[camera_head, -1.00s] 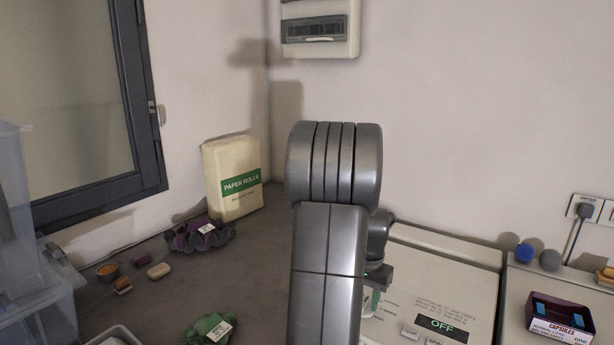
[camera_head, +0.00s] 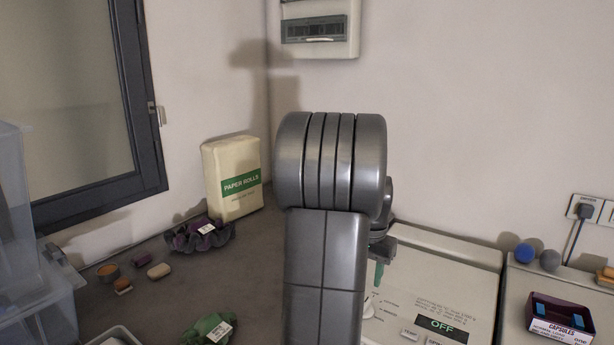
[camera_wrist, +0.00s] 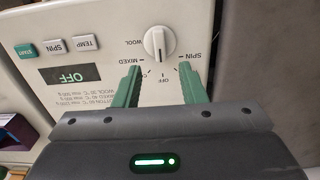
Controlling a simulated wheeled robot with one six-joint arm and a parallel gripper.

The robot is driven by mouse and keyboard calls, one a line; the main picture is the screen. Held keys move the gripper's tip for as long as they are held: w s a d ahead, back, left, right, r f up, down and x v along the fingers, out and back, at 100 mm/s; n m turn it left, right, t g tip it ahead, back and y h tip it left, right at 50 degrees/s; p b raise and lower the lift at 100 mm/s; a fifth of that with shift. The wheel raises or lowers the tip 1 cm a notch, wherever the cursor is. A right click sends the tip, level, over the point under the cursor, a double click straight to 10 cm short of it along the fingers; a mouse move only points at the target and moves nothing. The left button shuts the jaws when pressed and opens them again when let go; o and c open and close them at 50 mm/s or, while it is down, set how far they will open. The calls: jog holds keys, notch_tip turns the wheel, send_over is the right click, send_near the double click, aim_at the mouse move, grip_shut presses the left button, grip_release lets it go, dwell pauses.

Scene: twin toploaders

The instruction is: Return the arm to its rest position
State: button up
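My gripper (camera_wrist: 160,85) shows in the wrist view with its two green fingers apart and nothing between them. It hovers in front of a washer's control panel (camera_wrist: 95,22). The white round dial (camera_wrist: 158,42) lies just beyond the fingertips, apart from them. The dark display (camera_wrist: 75,75) reads OFF, upside down in this view. In the head view my grey arm stands upright in the middle and hides most of the gripper; one green finger (camera_head: 379,273) shows at its right, above the panel (camera_head: 445,285).
A paper rolls pack (camera_head: 232,180) stands at the back corner. Purple cloth (camera_head: 198,236) and green cloth (camera_head: 208,329) lie on the dark top at left. A capsules box (camera_head: 560,320) and blue ball (camera_head: 524,253) sit at right. Clear bins (camera_head: 35,290) stand far left.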

notch_tip(320, 180, down, 9)
jog(key=shift+s+r, duration=0.1)
jog(key=shift+s, duration=0.05)
jog(key=shift+r+m, duration=0.2)
jog(key=shift+m, duration=1)
jog(key=m+b, duration=0.1)
jog(key=m, duration=0.5)
jog(key=shift+b, duration=0.35)
notch_tip(320, 180, up, 12)
jog(key=shift+m+p, duration=0.3)
jog(key=shift+a, duration=0.1)
